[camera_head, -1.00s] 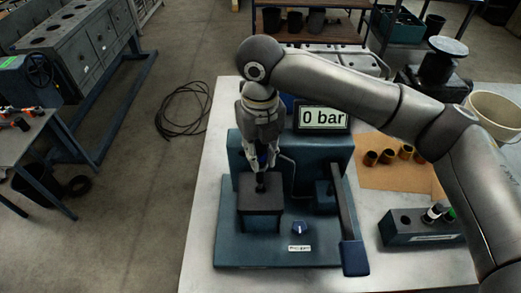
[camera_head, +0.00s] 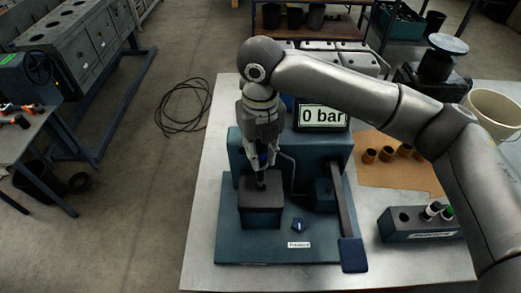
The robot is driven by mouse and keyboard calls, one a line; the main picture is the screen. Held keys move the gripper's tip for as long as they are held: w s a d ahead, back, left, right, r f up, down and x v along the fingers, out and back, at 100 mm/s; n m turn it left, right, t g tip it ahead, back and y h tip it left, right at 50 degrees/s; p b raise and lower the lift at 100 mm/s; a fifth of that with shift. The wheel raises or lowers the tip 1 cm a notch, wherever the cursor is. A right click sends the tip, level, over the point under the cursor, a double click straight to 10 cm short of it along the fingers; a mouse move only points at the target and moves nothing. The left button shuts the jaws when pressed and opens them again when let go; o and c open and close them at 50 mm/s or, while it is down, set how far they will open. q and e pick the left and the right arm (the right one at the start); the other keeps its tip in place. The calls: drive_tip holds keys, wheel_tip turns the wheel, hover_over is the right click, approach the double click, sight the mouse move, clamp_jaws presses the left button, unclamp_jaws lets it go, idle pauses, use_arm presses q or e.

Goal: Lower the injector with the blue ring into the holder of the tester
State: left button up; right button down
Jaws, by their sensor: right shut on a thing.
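My right gripper (camera_head: 261,164) points down over the holder and is shut on the injector with the blue ring (camera_head: 262,160). A little of the blue shows between the fingers. The injector's dark lower end is at the holder's top; how deep it sits I cannot tell. My left gripper is not in view.
A dark rack (camera_head: 420,229) holds two other injectors at right. Brown cups stand on a tan mat (camera_head: 395,175), and a bucket (camera_head: 494,112) is behind.

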sight(261, 163)
drive_tip(key=shift+f, duration=0.1)
drive_tip(key=shift+f+b, duration=0.3)
drive_tip(key=shift+f, duration=1.3)
drive_tip(key=shift+p, duration=0.45)
drive_tip(key=shift+f, duration=0.2)
drive_tip(key=shift+f+b, duration=0.5)
drive_tip(key=shift+f, duration=1.05)
